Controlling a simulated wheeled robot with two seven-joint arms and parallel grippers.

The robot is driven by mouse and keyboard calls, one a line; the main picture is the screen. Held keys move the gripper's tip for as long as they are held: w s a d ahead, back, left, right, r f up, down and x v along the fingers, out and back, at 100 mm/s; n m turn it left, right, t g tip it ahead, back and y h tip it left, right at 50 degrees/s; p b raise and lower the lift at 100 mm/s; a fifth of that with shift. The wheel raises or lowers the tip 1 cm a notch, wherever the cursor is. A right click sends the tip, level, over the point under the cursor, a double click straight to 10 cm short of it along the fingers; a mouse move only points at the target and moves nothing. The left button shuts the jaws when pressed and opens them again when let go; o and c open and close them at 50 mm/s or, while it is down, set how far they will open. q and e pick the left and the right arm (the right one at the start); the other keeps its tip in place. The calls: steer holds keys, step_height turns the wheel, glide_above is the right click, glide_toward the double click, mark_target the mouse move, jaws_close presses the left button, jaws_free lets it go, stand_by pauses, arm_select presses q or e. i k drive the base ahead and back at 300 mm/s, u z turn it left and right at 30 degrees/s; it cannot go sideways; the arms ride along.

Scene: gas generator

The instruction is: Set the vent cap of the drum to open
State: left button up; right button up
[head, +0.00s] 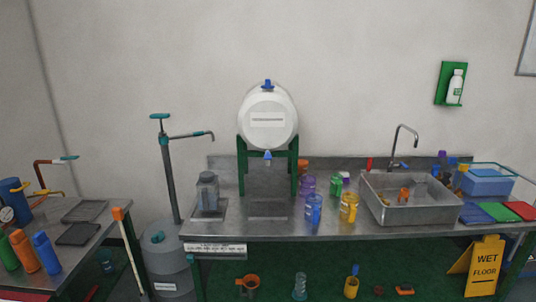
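A white drum (268,128) lies on its side on a green stand (292,158) at the back of the steel counter, in the middle of the head view. A small blue vent cap (267,84) sits on top of the drum. It is too small to tell whether it is open or closed. A blue tap (267,155) is at the drum's lower front. Neither of my grippers is in view.
A pump (170,165) rises at the left. A wet floor sign (485,268) stands at front right.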

mark_target(267, 82)
steer(key=u, duration=0.05)
steer(key=i, duration=0.25)
steer(key=u, duration=1)
steer(key=i, duration=0.9)
steer(key=u, duration=0.35)
steer(key=i, duration=1.1)
steer(key=z, duration=0.55)
